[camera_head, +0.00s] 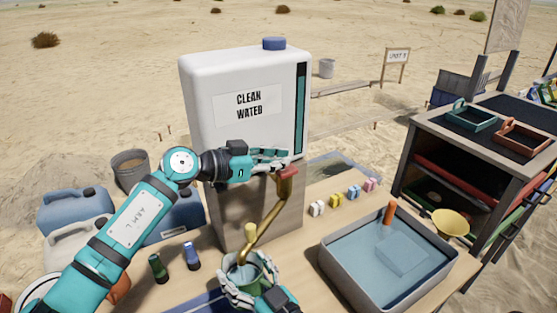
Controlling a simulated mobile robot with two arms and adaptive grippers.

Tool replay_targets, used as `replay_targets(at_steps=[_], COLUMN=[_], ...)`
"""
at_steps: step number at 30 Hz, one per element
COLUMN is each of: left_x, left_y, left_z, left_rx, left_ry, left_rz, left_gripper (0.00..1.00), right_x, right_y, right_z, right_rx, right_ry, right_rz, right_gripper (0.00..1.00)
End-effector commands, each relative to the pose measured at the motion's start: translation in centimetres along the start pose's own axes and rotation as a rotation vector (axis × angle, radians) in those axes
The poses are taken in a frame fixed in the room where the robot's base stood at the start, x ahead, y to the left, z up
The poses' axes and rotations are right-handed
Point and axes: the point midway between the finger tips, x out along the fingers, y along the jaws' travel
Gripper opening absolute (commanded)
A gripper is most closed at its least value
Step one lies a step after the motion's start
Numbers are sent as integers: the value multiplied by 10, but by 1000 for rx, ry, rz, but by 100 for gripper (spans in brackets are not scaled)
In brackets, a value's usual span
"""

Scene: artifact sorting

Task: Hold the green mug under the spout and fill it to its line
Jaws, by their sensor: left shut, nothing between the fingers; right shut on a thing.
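A white tank (208,100) labelled "CLEAN WATER" stands on a block on the table. A brass spout (268,222) runs down from its front, with a red lever (287,175) at its upper end. My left gripper (284,160) is shut and empty, right by the red lever; I cannot tell whether it touches it. My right gripper (248,292) is shut on the green mug (246,277) under the spout's lower end. Fingers cover much of the mug. Its fill line and water level cannot be made out.
A grey basin of water (345,280) with an orange-handled tool (389,213) stands to the right. Two small bottles, one green (158,268) and one blue (191,256), stand left of the mug.

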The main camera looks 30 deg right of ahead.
Motion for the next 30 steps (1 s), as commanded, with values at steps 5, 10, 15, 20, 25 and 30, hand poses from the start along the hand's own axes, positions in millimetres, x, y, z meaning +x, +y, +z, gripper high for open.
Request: replay_targets(at_steps=[5,10,15,20,25,30], left_x=[0,0,-5,-25,-64,-93], left_y=[0,0,0,-3,-1,-1], left_z=[3,1,-18,-37,-38,-38], left_rx=[-1,-1,5,1,1,1], left_ry=[-5,-4,-4,-4,-2,-1], left_rz=[0,0,-1,-5,-4,-2], left_gripper=[0,0,0,0,0,0], right_x=[0,0,0,0,0,0], right_y=[0,0,0,0,0,0], right_z=[-1,-1,-2,-1,-2,-2], right_rx=[0,0,0,0,0,0], right_ry=[3,4,4,4,4,4], right_rz=[-1,-1,-1,-1,-1,-1], right_gripper=[34,34,34,34,34,34])
